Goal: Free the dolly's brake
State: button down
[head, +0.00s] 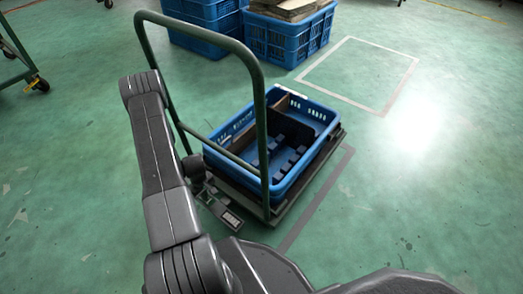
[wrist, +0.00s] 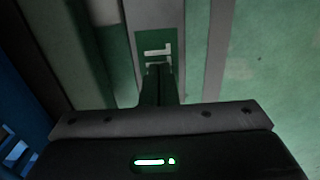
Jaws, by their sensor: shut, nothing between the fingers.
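The dolly has a tall green push handle (head: 262,110) and a flat grey deck (head: 333,140). A small grey-framed pedal (head: 231,218) sticks out low at its handle end, near the floor. In the wrist view I see a grey frame (wrist: 143,15) around a green face with a white mark (wrist: 158,50), which looks like this pedal. My gripper (wrist: 159,70) is shut and empty, its fingertips over the lower part of the green face. I cannot tell whether they touch it. In the head view my arm hides part of the gripper.
A blue crate (head: 214,137) with dark dividers rides on the dolly. More blue crates (head: 287,38) stand behind it. A green cart frame (head: 14,50) is at the far left. The green floor to the right is clear, with a painted square outline (head: 408,75).

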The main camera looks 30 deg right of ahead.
jog(key=shift+f+b, duration=0.6)
jog(key=shift+f, duration=0.15)
jog(key=shift+r, duration=0.15)
jog(key=shift+r+p, duration=1.7)
jog(key=shift+r, duration=1.75)
jog(key=shift+f, duration=0.1)
notch_tip(320, 180, down, 7)
jog(key=b, duration=0.3)
jog(key=shift+s+a, duration=0.1)
